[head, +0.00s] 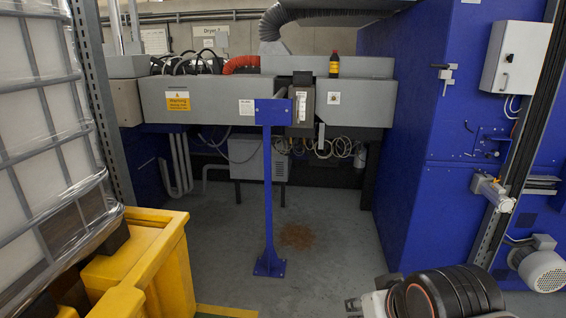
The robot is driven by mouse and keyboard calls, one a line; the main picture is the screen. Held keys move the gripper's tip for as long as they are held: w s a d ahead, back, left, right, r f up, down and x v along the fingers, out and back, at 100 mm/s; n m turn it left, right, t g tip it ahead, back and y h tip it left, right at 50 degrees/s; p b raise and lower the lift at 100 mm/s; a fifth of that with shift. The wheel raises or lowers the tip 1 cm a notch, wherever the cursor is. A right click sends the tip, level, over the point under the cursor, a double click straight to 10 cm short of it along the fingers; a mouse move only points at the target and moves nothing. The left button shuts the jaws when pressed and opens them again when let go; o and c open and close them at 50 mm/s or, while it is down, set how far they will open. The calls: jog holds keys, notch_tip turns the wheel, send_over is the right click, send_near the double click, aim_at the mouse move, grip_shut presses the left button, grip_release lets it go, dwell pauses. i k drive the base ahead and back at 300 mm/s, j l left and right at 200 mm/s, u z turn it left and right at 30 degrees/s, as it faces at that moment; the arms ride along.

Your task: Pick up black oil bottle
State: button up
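A small black bottle (334,67) with a red cap and a yellowish label band stands upright on top of the grey machine housing (355,92), right of the middle in the head view. At the bottom right are dark rounded parts of my own arm (450,292). My gripper's fingertips cannot be made out there, so I cannot see whether it holds anything. The arm parts are low and far from the bottle, well apart from it.
A blue post (267,190) stands in front of the housing. A yellow container (150,262) and a wrapped white tank (40,140) are at the left. A blue cabinet (410,150) is at the right. The grey floor between is mostly clear, with a brown stain.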

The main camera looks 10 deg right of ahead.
aim_at(334, 59)
jog(key=i+l+z, duration=0.1)
jog(key=i, duration=0.65)
jog(key=i+l+z, duration=0.15)
jog(key=i, duration=0.6)
jog(key=i+j+z, duration=0.1)
jog(key=i, duration=0.65)
jog(key=i+j+z, duration=0.1)
jog(key=i, duration=0.65)
jog(key=i+j+z, duration=0.15)
jog(key=i, duration=0.6)
